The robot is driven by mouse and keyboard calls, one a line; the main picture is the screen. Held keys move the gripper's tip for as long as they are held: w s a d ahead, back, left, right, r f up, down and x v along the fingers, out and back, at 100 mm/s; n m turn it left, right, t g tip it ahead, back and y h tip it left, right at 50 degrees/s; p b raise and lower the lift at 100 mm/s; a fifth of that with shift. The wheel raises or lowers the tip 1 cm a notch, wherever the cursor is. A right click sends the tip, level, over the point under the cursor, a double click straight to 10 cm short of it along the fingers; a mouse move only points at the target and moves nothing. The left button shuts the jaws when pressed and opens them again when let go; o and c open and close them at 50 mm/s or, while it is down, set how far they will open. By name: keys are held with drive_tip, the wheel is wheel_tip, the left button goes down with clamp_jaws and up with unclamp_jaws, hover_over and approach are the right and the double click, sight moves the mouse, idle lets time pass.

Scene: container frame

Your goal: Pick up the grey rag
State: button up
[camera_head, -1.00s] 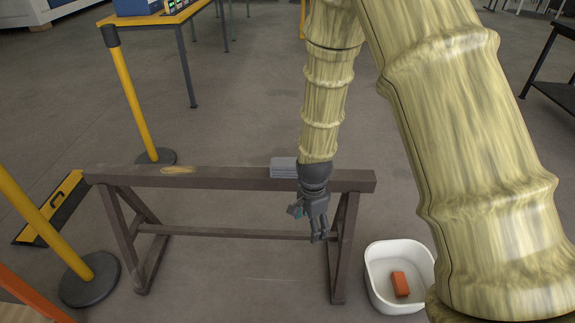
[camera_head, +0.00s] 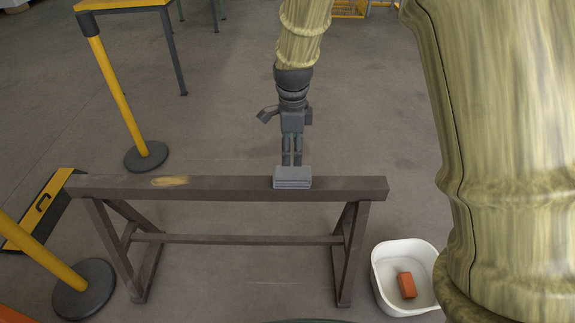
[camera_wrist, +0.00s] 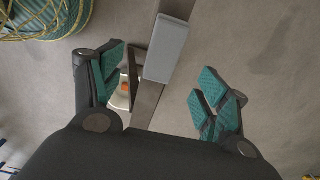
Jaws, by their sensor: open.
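The grey rag (camera_head: 292,177) is a folded, flat block on top of the brown trestle beam (camera_head: 225,188), right of its middle. In the wrist view the rag (camera_wrist: 167,48) lies on the beam, ahead of and between the two finger pads. My gripper (camera_head: 291,160) is just above and behind the rag in the head view, fingers pointing down. In the wrist view my gripper (camera_wrist: 160,90) is open, with its teal pads wide apart and nothing between them at their tips. I cannot tell the exact gap to the rag.
A white tub (camera_head: 378,275) with an orange brick (camera_head: 407,285) stands on the floor right of the trestle. Yellow posts (camera_head: 122,95) stand at the left. A table (camera_head: 120,5) is at the back left.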

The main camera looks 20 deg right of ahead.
drive_tip(key=shift+w+f, duration=0.15)
drive_tip(key=shift+w, duration=0.2)
drive_tip(key=shift+d+f, duration=0.1)
drive_tip(key=shift+f, duration=0.1)
hover_over(292, 172)
drive_tip(key=f, duration=0.4)
drive_tip(key=shift+w+a+f, duration=0.1)
drive_tip(key=shift+a+f, duration=0.05)
drive_tip(key=shift+a, duration=0.05)
drive_tip(key=shift+d+f+b, duration=0.15)
drive_tip(key=shift+f+b, duration=0.15)
drive_tip(key=shift+f, duration=1.15)
drive_tip(key=shift+d+f+b, duration=0.1)
drive_tip(key=shift+f+b, duration=0.15)
drive_tip(key=shift+f, duration=1.15)
drive_tip(key=c, duration=1.1)
